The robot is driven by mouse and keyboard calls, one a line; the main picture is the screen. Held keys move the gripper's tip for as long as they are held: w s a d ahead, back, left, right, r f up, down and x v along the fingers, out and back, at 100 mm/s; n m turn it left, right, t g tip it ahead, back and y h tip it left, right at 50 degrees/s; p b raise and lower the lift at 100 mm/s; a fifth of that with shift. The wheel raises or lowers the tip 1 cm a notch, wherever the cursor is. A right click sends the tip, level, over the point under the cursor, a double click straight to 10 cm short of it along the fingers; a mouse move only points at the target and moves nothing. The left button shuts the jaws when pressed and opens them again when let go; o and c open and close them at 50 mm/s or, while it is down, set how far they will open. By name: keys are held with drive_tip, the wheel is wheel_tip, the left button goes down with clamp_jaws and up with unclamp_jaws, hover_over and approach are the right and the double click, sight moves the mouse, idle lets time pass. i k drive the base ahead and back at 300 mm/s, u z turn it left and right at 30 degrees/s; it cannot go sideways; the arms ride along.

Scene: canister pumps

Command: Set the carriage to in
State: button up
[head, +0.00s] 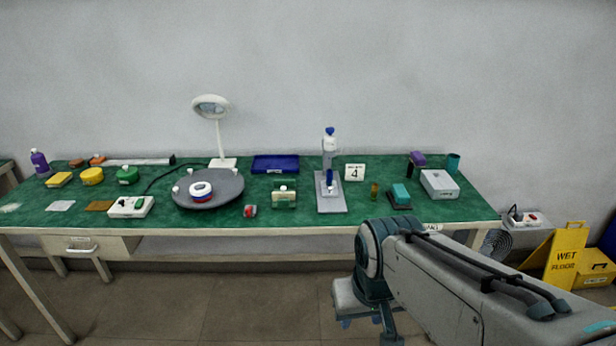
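A grey stand (332,205) sits on the green table right of centre. It has a flat plate in front and an upright at the back with a white canister (330,144) with a blue cap. A small blue and white part (330,183) sits on the plate before the upright. I cannot tell for certain which part is the carriage, or its position. The end of my arm, with my gripper (368,326), is low in front of the table, well apart from the stand. Its fingers are small and partly cut off by the bottom edge.
Left of the stand are a green and cream box (284,199), a grey turntable (222,192) and a lamp (222,162). A number 4 card (355,172), a teal block (400,195) and a white box (439,184) stand right. A yellow wet floor sign (566,255) is on the floor.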

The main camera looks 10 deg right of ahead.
sight(326, 191)
drive_tip(key=u, duration=0.7)
drive_tip(key=i, duration=1.15)
drive_tip(key=z, duration=0.6)
drive_tip(key=i, duration=0.4)
drive_tip(key=z, duration=0.4)
